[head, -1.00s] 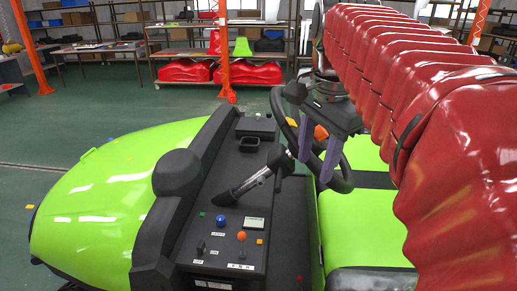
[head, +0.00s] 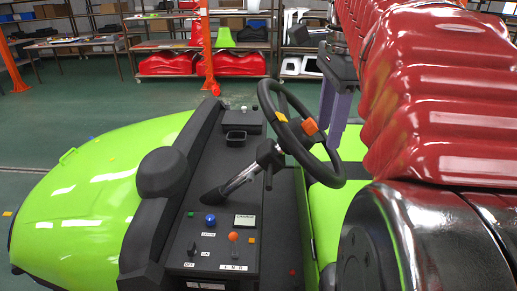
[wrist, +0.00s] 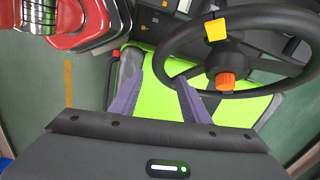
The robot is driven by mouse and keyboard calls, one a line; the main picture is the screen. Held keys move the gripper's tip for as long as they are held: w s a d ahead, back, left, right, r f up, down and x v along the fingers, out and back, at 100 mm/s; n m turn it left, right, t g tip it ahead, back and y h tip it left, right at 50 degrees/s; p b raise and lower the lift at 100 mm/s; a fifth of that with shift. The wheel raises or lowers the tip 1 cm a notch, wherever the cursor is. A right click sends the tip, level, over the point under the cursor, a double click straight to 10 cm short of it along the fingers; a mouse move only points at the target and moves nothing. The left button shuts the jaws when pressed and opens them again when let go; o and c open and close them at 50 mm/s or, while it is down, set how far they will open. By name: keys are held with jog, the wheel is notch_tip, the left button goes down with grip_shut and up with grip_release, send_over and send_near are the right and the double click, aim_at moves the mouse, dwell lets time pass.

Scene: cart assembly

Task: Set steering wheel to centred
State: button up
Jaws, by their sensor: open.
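The black steering wheel (head: 318,160) stands tilted on its column above the green cart's dark console. My gripper (head: 340,137) is open and empty, with purple fingers pointing down, right of the wheel. In the wrist view my gripper (wrist: 160,85) shows its fingers apart, beside the wheel's lower left.
The console (head: 222,225) carries a blue knob, an orange-topped lever and a small display. The green seat (head: 330,205) lies below the wheel. Shelves with red parts (head: 200,62) stand far behind. Green floor is open between them.

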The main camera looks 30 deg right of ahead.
aim_at(321, 172)
jog(key=f, duration=0.8)
jog(key=w+f, duration=0.1)
jog(key=f, duration=0.3)
jog(key=shift+d+f, duration=0.25)
jog(key=shift+f, duration=0.1)
jog(key=shift+c, duration=0.4)
grip_shut()
jog(key=shift+d, duration=0.1)
